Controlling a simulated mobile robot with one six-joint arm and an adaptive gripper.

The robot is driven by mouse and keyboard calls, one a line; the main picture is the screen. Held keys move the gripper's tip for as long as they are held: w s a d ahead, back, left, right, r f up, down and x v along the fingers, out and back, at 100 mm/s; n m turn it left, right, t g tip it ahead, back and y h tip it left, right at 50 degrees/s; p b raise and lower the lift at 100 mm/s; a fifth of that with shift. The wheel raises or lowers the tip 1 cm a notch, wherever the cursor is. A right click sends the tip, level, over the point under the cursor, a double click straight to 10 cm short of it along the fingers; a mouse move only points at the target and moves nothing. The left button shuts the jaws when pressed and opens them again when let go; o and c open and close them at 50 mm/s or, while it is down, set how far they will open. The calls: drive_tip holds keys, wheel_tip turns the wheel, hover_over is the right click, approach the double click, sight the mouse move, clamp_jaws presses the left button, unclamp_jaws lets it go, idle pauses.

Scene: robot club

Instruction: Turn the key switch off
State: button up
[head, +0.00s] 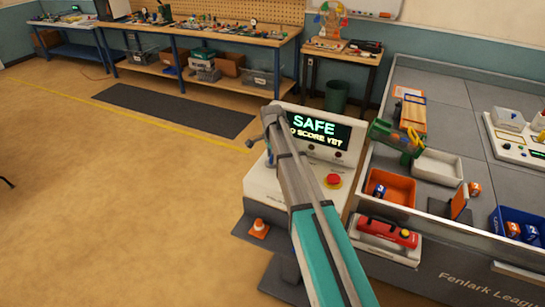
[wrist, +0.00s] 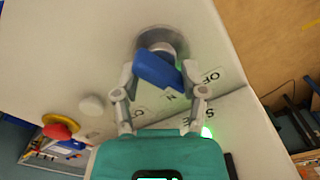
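The key switch's blue key (wrist: 158,70) stands out of a round grey metal collar (wrist: 165,42) on the pale console panel. In the wrist view its flat handle lies slanted across the picture. My gripper (wrist: 158,75) has one finger on each side of the key, fingers apart; firm contact cannot be told. A label reading OFF (wrist: 211,77) is just right of the key, and a partly covered label with an N lies below it. In the head view my arm crosses in front of the console (head: 263,186) and hides the switch.
The console screen (head: 318,128) reads SAFE. A red button on a yellow base (head: 333,181) is on the same panel. A green light (wrist: 207,132) glows near the key. An orange cone (head: 259,229) stands below, and a grey table (head: 440,95) with bins is at right.

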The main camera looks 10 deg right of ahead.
drive_tip(key=shift+m, duration=1)
wheel_tip(320, 180, up, 14)
drive_tip(key=p, duration=1.4)
drive_tip(key=s+f+n+b, duration=0.4)
drive_tip(key=s+n, duration=0.1)
drive_tip(key=s, duration=0.5)
drive_tip(key=s+f+n+b, duration=0.4)
drive_tip(key=s+n, duration=0.2)
drive_tip(key=s, duration=0.4)
drive_tip(key=s+f+n+b, duration=0.4)
drive_tip(key=s+n, duration=0.1)
drive_tip(key=s, duration=0.6)
drive_tip(key=shift+d+f+b, duration=0.35)
drive_tip(key=shift+d, duration=0.1)
wheel_tip(320, 180, up, 12)
drive_tip(key=r+m+p, duration=0.1)
drive_tip(key=m+p, duration=0.6)
drive_tip(key=p, duration=0.6)
hover_over(272, 155)
drive_tip(key=shift+f, duration=0.25)
